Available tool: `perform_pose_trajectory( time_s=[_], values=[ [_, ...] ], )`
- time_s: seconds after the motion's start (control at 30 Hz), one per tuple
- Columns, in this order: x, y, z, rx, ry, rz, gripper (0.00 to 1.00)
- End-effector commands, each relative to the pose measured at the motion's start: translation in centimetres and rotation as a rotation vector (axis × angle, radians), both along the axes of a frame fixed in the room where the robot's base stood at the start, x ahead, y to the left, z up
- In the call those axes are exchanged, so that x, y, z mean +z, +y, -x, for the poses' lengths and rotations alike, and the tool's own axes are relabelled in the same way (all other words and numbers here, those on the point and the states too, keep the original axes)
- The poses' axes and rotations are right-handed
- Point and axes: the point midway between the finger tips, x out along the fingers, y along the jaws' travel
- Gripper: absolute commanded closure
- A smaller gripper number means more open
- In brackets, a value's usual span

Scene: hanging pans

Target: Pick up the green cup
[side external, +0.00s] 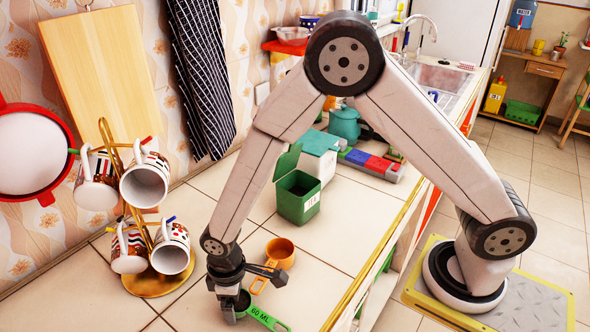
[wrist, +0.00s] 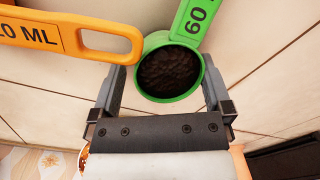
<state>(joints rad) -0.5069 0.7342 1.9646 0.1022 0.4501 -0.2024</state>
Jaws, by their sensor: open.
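The green cup is a measuring cup with a flat handle marked 60 ML. In the wrist view the cup (wrist: 170,93) holds something dark, and its handle runs to the top right. In the side view its handle (side external: 265,318) lies on the counter, and the bowl is partly hidden by my gripper. My gripper (side external: 247,293) is open and low over the cup. In the wrist view the fingers of my gripper (wrist: 163,78) stand on the left and right of the bowl, with a gap visible on the left; the right finger is close to the rim.
An orange measuring cup (side external: 280,252) lies just behind; its handle (wrist: 75,32) shows at top left in the wrist view. A mug rack (side external: 155,282) with several mugs stands to the left. A green box (side external: 298,196) is farther back. Bare tiles lie right of the cups.

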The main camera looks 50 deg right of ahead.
Motion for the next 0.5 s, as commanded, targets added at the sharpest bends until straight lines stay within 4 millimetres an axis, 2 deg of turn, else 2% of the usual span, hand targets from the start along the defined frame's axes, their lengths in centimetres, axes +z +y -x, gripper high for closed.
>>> perform_pose_trajectory(
  time_s=[0.43, 0.5],
  values=[
    [0.1, 0.0, -0.12, 0.0, -0.003, -0.001, 0.0],
    [0.1, 0.0, -0.12, 0.0, -0.003, -0.001, 0.22]
  ],
)
